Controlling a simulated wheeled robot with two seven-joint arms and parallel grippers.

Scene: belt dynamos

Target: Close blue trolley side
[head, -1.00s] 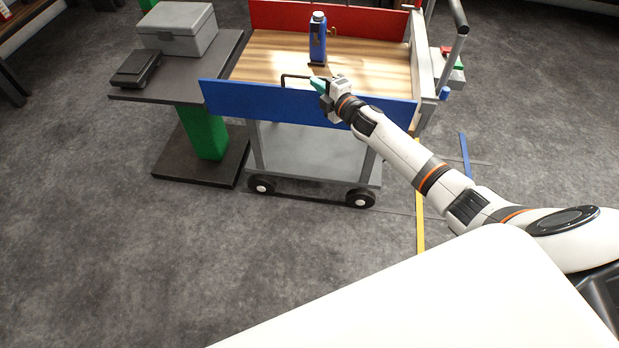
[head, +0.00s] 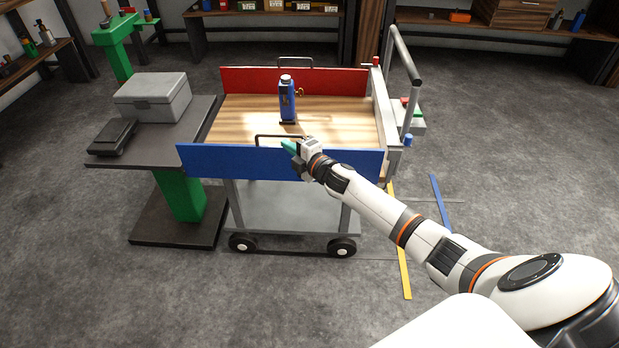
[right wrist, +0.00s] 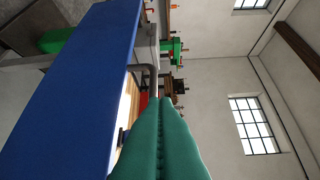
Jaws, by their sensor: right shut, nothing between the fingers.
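The trolley's blue side (head: 225,161) stands upright along the near edge of its wooden deck (head: 240,117). A dark wire handle (head: 268,136) rises from its top edge. My right gripper (head: 290,147) is shut and empty at the top of the blue side, just right of the handle; I cannot tell if it touches. In the right wrist view the shut green fingers (right wrist: 160,140) lie beside the blue side (right wrist: 75,85). A blue bottle (head: 287,100) stands on the deck. The red side (head: 240,79) stands upright at the far edge. My left gripper is not in view.
A dark stand (head: 105,160) with a green column is left of the trolley, holding a grey box (head: 152,100) and a black flat case (head: 112,137). A grey push handle (head: 402,55) rises at the trolley's right.

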